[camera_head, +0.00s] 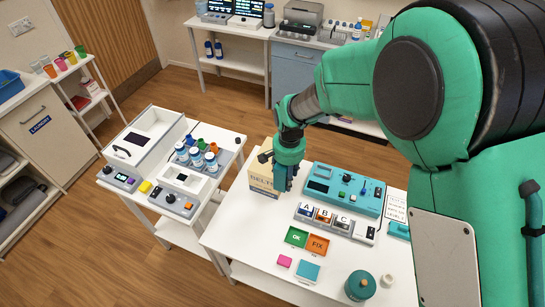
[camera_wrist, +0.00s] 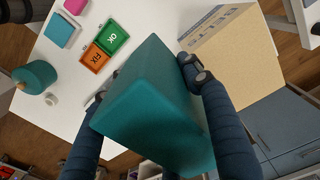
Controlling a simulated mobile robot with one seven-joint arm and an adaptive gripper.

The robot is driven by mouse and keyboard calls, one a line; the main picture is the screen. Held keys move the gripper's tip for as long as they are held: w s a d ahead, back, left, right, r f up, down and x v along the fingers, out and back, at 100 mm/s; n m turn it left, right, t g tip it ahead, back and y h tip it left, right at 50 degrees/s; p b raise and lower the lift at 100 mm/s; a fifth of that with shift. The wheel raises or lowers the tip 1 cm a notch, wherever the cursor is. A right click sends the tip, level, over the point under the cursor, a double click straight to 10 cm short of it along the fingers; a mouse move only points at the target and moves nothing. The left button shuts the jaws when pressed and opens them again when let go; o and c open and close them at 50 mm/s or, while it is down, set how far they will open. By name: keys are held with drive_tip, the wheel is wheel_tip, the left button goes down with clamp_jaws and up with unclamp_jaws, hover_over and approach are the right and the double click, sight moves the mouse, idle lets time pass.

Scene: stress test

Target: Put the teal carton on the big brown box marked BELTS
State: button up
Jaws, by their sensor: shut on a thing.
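My gripper (camera_wrist: 148,88) is shut on the teal carton (camera_wrist: 150,95), a large teal block that sits between the two dark blue fingers and fills the middle of the wrist view. The big brown box marked BELTS (camera_wrist: 238,62) stands beside the carton, to its right in the wrist view. In the head view the box (camera_head: 261,184) is on the white table's left end. My gripper (camera_head: 288,182) is just right of the box there, partly in front of it. The carton is hard to tell apart from my gripper in the head view.
A teal control panel (camera_head: 342,190) and an A-B-C unit (camera_head: 336,222) stand right of the box. Green OK (camera_head: 297,237) and orange FIX (camera_head: 318,245) tiles, small blocks and a teal jar (camera_head: 360,285) lie nearer. A left table (camera_head: 182,227) holds white machines and blue-capped bottles.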

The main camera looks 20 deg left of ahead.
drive_tip(key=shift+a, duration=0.15)
drive_tip(key=w+a, duration=0.3)
drive_tip(key=w, duration=0.1)
drive_tip(key=w+a+f, duration=0.1)
drive_tip(key=w+a, duration=0.2)
drive_tip(key=w, duration=0.1)
drive_tip(key=w+a, duration=0.3)
drive_tip(key=w, duration=0.2)
drive_tip(key=shift+a+f, duration=0.15)
drive_tip(key=shift+f, duration=0.1)
idle(0.4)
drive_tip(key=shift+f, duration=1.75)
drive_tip(key=shift+f+b, duration=0.1)
drive_tip(key=shift+b, duration=0.2)
drive_tip(key=o, duration=1.2)
wheel_tip(320, 180, up, 12)
drive_tip(key=shift+r+p, duration=0.1)
drive_tip(key=shift+p, duration=0.3)
